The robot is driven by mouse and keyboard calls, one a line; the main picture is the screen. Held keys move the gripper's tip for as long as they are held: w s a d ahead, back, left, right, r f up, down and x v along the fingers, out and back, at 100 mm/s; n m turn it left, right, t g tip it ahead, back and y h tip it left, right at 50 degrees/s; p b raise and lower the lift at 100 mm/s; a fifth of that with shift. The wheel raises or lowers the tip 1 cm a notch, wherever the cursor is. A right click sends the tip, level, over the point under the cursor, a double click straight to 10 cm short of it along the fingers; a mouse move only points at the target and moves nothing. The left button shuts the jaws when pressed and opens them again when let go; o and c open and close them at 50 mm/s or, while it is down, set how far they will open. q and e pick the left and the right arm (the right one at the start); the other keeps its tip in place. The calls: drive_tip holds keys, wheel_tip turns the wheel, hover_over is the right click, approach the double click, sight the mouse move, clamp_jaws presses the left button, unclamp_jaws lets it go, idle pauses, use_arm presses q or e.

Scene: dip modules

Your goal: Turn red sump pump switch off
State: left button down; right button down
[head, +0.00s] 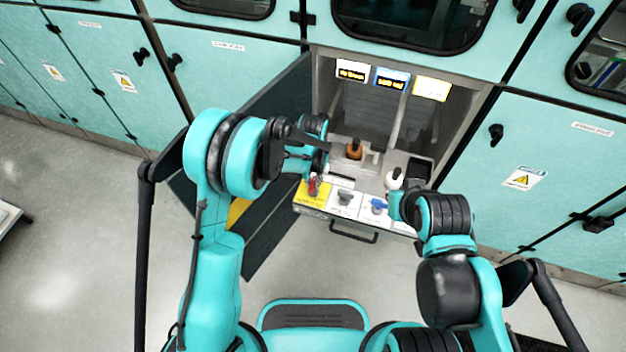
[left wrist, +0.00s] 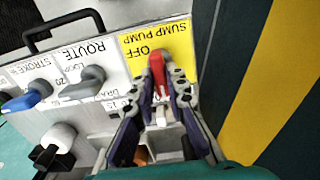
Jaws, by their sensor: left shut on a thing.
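The red sump pump switch (head: 313,184) sits on a yellow label plate (head: 309,197) at the left end of the pulled-out drawer panel. In the left wrist view the red handle (left wrist: 158,70) stands on the yellow plate (left wrist: 178,48), which reads "SUMP PUMP" and "OFF" upside down. My left gripper (left wrist: 163,92) has its two fingers on either side of the red handle and is shut on it. Its fingers partly cover the handle's near end. My right gripper (head: 396,207) is by the right part of the panel; its fingers are not clear.
A grey knob (left wrist: 92,76) marked "ROUTE" and a blue knob (left wrist: 22,101) sit beside the yellow plate. A brown bottle (head: 354,149) and a white object (head: 393,179) stand behind the panel. An open dark cabinet door (head: 278,228) is close to my left arm.

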use_arm(q)
drive_tip(key=shift+m, duration=0.3)
drive_tip(key=m+b, duration=0.1)
drive_tip(key=m, duration=0.2)
drive_tip(key=m+b, duration=0.1)
drive_tip(key=m, duration=0.8)
drive_tip(key=shift+m, duration=0.3)
drive_tip(key=m+b, duration=0.1)
drive_tip(key=m, duration=0.3)
drive_tip(key=shift+m, duration=0.3)
drive_tip(key=c, duration=1.5)
unclamp_jaws()
drive_tip(key=shift+c, duration=0.2)
